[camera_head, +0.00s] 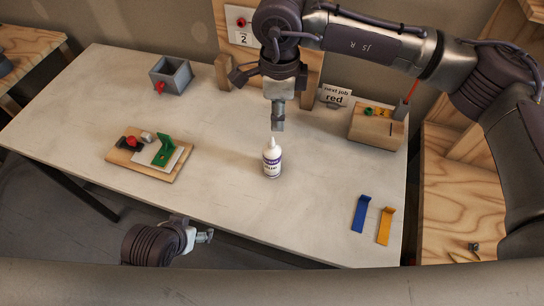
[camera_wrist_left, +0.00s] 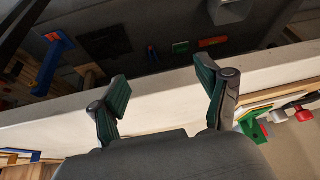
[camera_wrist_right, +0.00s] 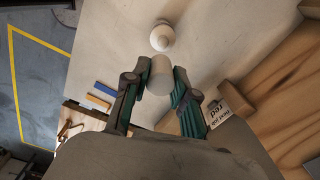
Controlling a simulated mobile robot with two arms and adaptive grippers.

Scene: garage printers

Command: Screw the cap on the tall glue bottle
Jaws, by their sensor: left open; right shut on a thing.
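The tall glue bottle (camera_head: 272,162), white with a purple label and a pointed nozzle, stands upright on the table. It also shows from above in the right wrist view (camera_wrist_right: 162,38). My right gripper (camera_head: 278,118) points down above the bottle. In the right wrist view its fingers (camera_wrist_right: 158,92) are shut on a pale, round-ended cap (camera_wrist_right: 160,76). My left gripper (camera_head: 206,236) is in front of the table's front edge. In the left wrist view its fingers (camera_wrist_left: 162,88) are apart with nothing between them.
A wooden board with a green bracket (camera_head: 163,150) lies left of the bottle. A grey bin (camera_head: 171,75) stands at the back left, a wooden block with coloured pieces (camera_head: 376,128) at the right. Blue (camera_head: 360,213) and yellow (camera_head: 384,226) brackets lie front right. The table around the bottle is clear.

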